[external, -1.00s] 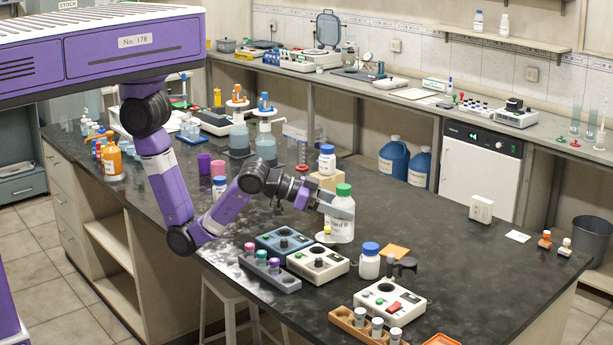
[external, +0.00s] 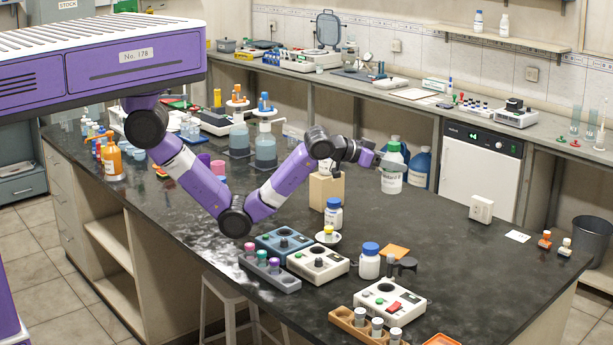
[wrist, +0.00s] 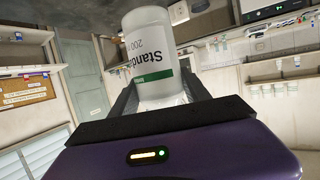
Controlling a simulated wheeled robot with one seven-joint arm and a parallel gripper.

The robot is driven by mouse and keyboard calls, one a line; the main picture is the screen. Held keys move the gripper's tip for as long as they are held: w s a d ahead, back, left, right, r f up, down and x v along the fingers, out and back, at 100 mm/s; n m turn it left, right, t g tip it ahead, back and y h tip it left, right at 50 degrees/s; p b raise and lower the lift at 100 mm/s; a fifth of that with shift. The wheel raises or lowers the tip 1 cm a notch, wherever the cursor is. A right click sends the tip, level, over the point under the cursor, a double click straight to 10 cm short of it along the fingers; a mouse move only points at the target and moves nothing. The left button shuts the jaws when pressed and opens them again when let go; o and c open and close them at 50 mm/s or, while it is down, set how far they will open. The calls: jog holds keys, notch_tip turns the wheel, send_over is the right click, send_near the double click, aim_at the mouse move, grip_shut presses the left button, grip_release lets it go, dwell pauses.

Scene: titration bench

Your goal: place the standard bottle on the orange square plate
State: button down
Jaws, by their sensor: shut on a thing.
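The standard bottle (external: 391,178), white with a green cap and a "Standard" label, is held upright above the black bench. My gripper (external: 381,160) is shut on it near its top. In the wrist view the bottle (wrist: 155,40) fills the space between the two dark fingers, its label upside down in the picture. A flat orange square plate (external: 393,252) lies bare on the bench, below the bottle in the picture. The bottle is well apart from it.
A blue-capped bottle (external: 369,262) stands just left of the plate. A control box with a red switch (external: 389,302) stands in front, and another blue-capped bottle (external: 333,213) stands further left. A second orange item (external: 441,340) is cut off at the bottom edge.

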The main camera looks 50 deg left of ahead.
jog(key=shift+w+d+f+p, duration=0.15)
jog(key=shift+w+f, duration=0.45)
jog(key=shift+f, duration=3)
jog(key=shift+w+a+f+p, duration=0.1)
jog(key=shift+w+f+p, duration=0.3)
jog(key=shift+f, duration=3.2)
jog(key=shift+w+d+f+p, duration=0.1)
jog(key=shift+w+f, duration=0.65)
jog(key=shift+f, duration=2.85)
jog(key=shift+f, duration=0.2)
jog(key=c, duration=0.5)
grip_release()
